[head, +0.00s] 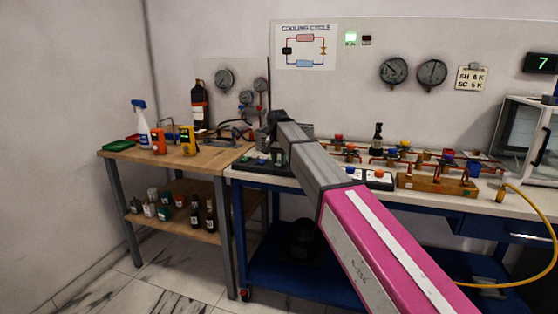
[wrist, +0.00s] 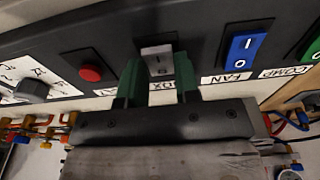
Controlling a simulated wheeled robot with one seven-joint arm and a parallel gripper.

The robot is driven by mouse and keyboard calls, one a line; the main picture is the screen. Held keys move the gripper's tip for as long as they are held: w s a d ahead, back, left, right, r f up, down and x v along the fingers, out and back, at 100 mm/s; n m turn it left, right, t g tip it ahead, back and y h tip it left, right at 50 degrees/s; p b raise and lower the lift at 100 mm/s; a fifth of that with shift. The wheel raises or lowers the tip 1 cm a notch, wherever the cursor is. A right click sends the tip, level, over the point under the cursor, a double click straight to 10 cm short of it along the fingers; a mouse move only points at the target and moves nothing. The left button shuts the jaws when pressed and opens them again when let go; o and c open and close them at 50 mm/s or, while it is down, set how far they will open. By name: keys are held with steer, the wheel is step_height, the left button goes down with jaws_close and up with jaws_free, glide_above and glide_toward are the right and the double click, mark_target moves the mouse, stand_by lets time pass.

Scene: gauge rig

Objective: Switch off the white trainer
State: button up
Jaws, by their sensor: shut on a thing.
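The white trainer (head: 330,90) stands on a blue-framed bench, with two gauges, a lit green indicator (head: 350,39) and a digital display (head: 541,63) reading 7. In the wrist view, its dark control panel (wrist: 195,35) carries a grey rocker switch (wrist: 157,58) marked I and O, a blue switch labelled FAN (wrist: 245,50), a red button (wrist: 91,73) and a grey knob (wrist: 33,90). My gripper (wrist: 158,80) has its green fingers on either side of the grey switch, shut on it. The fingers partly cover the label below. My arm hides the gripper in the head view.
A green switch (wrist: 312,50) labelled COMP sits at the right edge of the wrist view. Pipes and colored valves (head: 400,152) line the bench top. A wooden table (head: 190,165) with a spray bottle (head: 141,115) and orange meters stands left. Marble floor (head: 170,282) is open in front.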

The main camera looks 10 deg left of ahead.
mark_target(278, 164)
steer(key=o, duration=0.9)
steer(key=r, duration=0.3)
steer(key=s+r, duration=0.1)
steer(key=r, duration=0.6)
steer(key=shift+s+r, duration=0.25)
steer(key=shift+r, duration=0.1)
